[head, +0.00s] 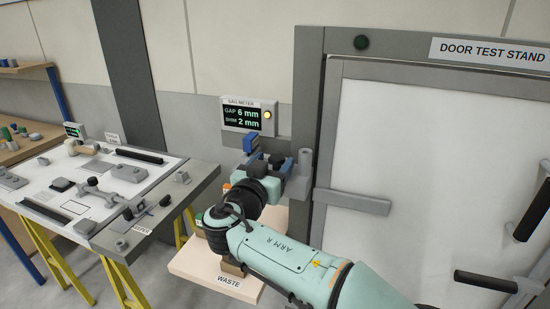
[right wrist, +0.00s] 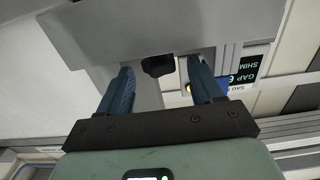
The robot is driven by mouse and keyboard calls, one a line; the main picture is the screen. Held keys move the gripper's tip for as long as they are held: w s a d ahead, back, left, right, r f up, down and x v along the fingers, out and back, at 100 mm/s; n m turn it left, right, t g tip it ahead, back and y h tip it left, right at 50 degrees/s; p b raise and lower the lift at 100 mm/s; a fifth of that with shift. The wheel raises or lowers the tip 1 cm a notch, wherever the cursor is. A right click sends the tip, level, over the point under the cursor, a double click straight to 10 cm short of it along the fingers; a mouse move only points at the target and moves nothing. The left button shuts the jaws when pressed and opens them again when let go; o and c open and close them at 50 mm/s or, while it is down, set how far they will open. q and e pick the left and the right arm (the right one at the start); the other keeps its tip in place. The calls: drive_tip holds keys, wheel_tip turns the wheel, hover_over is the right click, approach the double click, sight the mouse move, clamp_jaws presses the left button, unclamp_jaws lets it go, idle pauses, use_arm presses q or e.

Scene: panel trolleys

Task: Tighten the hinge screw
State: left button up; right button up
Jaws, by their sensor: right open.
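In the right wrist view a dark lobed knob, apparently the hinge screw (right wrist: 158,66), sits under the edge of a grey hinge part (right wrist: 150,32). My right gripper (head: 265,152) is at the hinge side of the door frame. Its two blue fingers are open, one on each side of the knob, with gaps visible between. In the head view the gripper hides the screw; a grey upright hinge cylinder (head: 304,162) shows just right of it. The white door (head: 440,160) stands in its grey frame. My left gripper is not in view.
The sag meter (head: 248,116) on the wall reads gap 6 mm, shim 2 mm, with a yellow lamp lit. A workbench (head: 205,186) with yellow legs and several fittings stands left. A waste tray (head: 190,268) lies below my right arm. Black handles (head: 486,281) are at the right.

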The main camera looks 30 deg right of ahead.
drive_tip(key=shift+x, duration=0.9)
drive_tip(key=c, duration=1.1)
drive_tip(key=shift+w+a+m+g+h, duration=0.15)
drive_tip(key=shift+m+g+h, duration=0.45)
drive_tip(key=shift+g, duration=0.2)
drive_tip(key=shift+m+g+h, duration=0.4)
drive_tip(key=shift+m+g, duration=0.1)
drive_tip(key=shift+g, duration=0.1)
drive_tip(key=shift+w+r+m+g+h+p, duration=0.15)
drive_tip(key=shift+m+g+h+p, duration=0.35)
drive_tip(key=shift+m+g+p, duration=0.5)
drive_tip(key=shift+g, duration=0.8)
